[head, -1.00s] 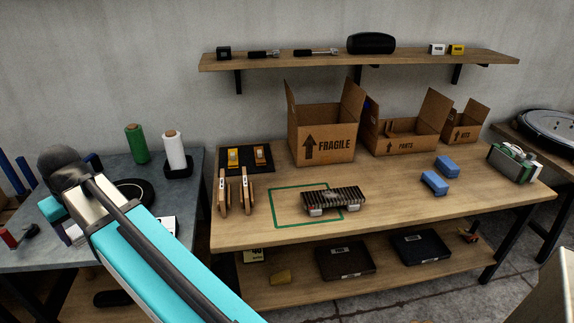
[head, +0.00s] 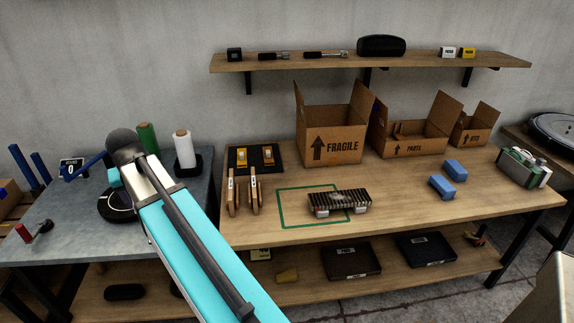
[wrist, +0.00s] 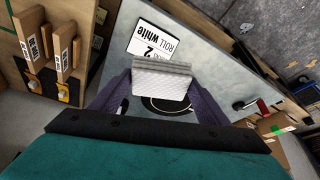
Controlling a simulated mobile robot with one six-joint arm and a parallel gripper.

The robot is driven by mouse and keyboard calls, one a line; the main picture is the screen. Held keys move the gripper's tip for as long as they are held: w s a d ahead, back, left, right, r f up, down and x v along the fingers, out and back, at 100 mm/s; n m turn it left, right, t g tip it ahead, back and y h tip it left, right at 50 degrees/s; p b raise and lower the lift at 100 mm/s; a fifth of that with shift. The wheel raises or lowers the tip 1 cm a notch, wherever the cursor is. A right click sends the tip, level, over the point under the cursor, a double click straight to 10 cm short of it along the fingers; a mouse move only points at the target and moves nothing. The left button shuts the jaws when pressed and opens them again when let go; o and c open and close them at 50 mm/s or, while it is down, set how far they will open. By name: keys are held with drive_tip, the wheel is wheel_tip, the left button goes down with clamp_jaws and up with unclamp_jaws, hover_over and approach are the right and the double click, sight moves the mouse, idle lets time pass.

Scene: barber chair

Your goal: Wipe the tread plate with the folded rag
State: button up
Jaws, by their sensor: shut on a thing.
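The tread plate (head: 340,203) is a dark, ribbed block with pale front pieces and a light smudge on top. It lies on the wooden bench, across the right edge of a green outline (head: 281,217). In the wrist view, my gripper (wrist: 160,88) is shut on the folded rag (wrist: 163,80), a pale grey, quilted pad. The rag is held above the grey table, well left of the tread plate. In the head view my arm hides the rag and the fingertips. The tread plate does not show in the wrist view.
Wooden clamps (head: 243,192) stand left of the outline, and blue blocks (head: 441,187) lie to its right. Open cardboard boxes (head: 333,147) line the back. Green (head: 147,138) and white (head: 183,149) rolls stand on the grey table (head: 62,238). The bench front beside the plate is clear.

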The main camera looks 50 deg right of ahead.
drive_tip(key=s+d+f+m+g+h+p, duration=0.15)
drive_tip(key=s+d+m, duration=0.25)
drive_tip(key=d, duration=0.7)
drive_tip(key=s+d+m+g+p, duration=0.15)
drive_tip(key=s+d+m, duration=0.25)
drive_tip(key=d, duration=0.8)
drive_tip(key=s+d+f+m+g+h+p, duration=0.15)
drive_tip(key=s+d+m, duration=0.25)
drive_tip(key=d, duration=0.7)
drive_tip(key=s+d+f+m+g+p, duration=0.1)
drive_tip(key=s+d+m+p, duration=0.1)
drive_tip(key=s+d, duration=0.5)
drive_tip(key=s+d+f+m+g+y+p, duration=0.1)
drive_tip(key=s+d+m+p, duration=0.1)
drive_tip(key=s+d+m, duration=0.3)
drive_tip(key=s+d+f+m+g+y+p, duration=0.1)
drive_tip(key=s+d+m, duration=0.3)
drive_tip(key=s+d, duration=0.7)
drive_tip(key=s+p, duration=0.1)
drive_tip(key=s, duration=0.4)
drive_tip(key=shift+s+f, duration=0.25)
drive_tip(key=shift+f, duration=0.1)
drive_tip(key=shift+f, duration=0.1)
